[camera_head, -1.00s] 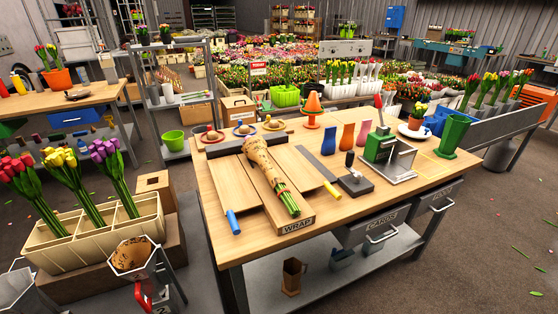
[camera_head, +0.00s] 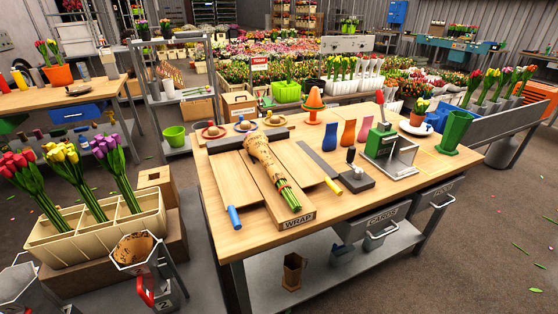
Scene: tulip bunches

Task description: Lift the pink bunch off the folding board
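A bunch (camera_head: 265,163) lies lengthwise on the folding board (camera_head: 299,164), wrapped in brown patterned paper with its green stems (camera_head: 289,194) toward the near edge by the WRAP label. A thin red band shows around the stems. The blooms are hidden in the paper, so I cannot tell their colour. The board has wooden flaps on both sides of the bunch, one with a blue handle (camera_head: 234,217) and one with a yellow handle (camera_head: 333,186). Neither of my grippers can be made out clearly in this view.
A crate (camera_head: 98,232) at the left holds red, yellow and purple tulips. On the table right of the board stand a black-knobbed tool (camera_head: 349,178), coloured sleeves (camera_head: 347,133), a green press (camera_head: 380,142) and a green vase (camera_head: 455,131). The front right tabletop is clear.

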